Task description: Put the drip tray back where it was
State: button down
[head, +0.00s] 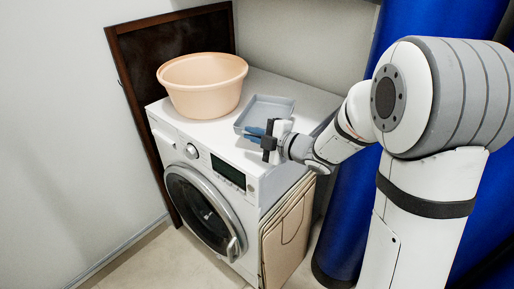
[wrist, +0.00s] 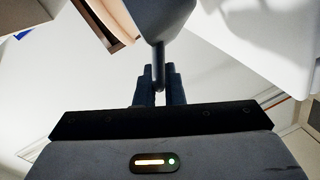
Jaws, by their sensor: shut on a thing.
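The drip tray (head: 266,111) is a shallow grey rectangular tray over the top of the white washing machine, right of the basin. My gripper (head: 267,137) is at its near edge, with blue-grey fingers shut on it. In the wrist view the fingers (wrist: 158,88) close around a narrow grey part that sticks out from the tray (wrist: 163,18). I cannot tell whether the tray rests on the machine top or hangs slightly above it. The gripper hides part of the tray's near edge.
A peach basin (head: 203,98) stands on the left of the washing machine (head: 180,143). A dark wood-framed board (head: 170,45) leans on the wall behind. Blue cylinders (head: 345,215) stand at the right. Beige folded panels (head: 288,225) lean against the machine's right side.

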jog(key=shift+f+b, duration=0.3)
jog(key=shift+f, duration=2.05)
jog(key=shift+f, duration=0.15)
jog(key=c, duration=1.5)
grip_release()
jog(key=shift+c, duration=0.2)
jog(key=v, duration=1.2)
jog(key=shift+r, duration=0.2)
